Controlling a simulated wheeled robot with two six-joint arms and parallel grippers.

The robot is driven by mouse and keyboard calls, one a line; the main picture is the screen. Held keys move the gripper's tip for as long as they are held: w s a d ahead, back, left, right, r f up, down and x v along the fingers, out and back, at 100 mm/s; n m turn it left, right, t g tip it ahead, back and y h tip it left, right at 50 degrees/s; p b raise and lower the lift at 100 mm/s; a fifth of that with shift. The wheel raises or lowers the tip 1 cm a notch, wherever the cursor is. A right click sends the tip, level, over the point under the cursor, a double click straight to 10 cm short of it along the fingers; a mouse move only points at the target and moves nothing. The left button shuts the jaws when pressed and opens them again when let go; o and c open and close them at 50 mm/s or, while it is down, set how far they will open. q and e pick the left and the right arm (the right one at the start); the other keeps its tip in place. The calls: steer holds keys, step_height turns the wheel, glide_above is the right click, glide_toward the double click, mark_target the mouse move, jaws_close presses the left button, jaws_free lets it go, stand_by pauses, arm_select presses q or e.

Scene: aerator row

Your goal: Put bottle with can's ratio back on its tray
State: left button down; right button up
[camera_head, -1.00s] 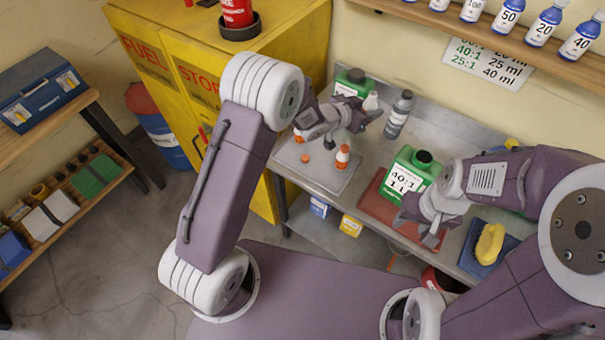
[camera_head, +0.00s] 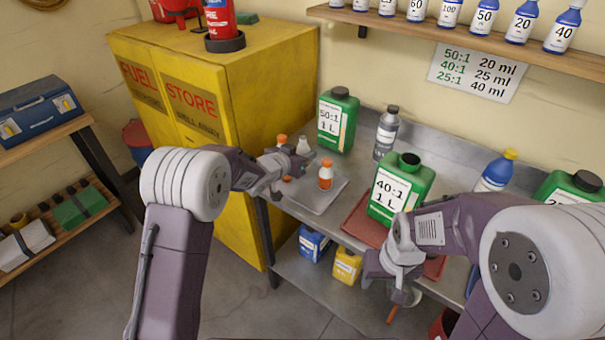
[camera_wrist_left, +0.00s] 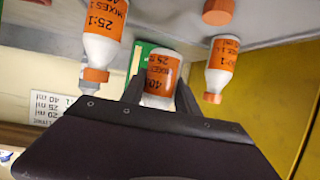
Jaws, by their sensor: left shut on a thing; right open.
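My left gripper (camera_head: 290,163) is shut on a small white bottle (camera_head: 303,146). In the left wrist view this bottle (camera_wrist_left: 160,75) has an orange label reading 40:1, and its top is hidden by the gripper. It is at the grey tray (camera_head: 322,202); I cannot tell whether its base touches. An orange-capped bottle (camera_head: 326,176) stands on the tray. The left wrist view shows a 25:1 bottle (camera_wrist_left: 102,40) and another orange-capped bottle (camera_wrist_left: 222,65) either side. The green can (camera_head: 398,190), marked 40:1, is uncapped on a red tray (camera_head: 357,222). My right gripper (camera_head: 388,290) is open near the bench's front.
A loose orange cap (camera_wrist_left: 217,12) lies by the bottles. A 50:1 can (camera_head: 338,120) and a grey bottle (camera_head: 387,133) stand behind. A blue bottle (camera_head: 495,172) is at right. The yellow cabinet (camera_head: 240,100) borders the bench on the left.

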arm_select(q)
steer(key=shift+w+a+f, duration=0.1)
steer(key=shift+w+f, duration=0.1)
steer(key=shift+f, duration=0.5)
steer(key=f, duration=0.3)
steer(key=shift+s+b, duration=0.25)
steer(key=shift+b, duration=0.1)
steer(key=shift+w+f, duration=0.2)
steer(key=shift+f, duration=0.2)
steer(key=c, duration=0.9)
jaws_free()
steer(key=shift+s, duration=0.1)
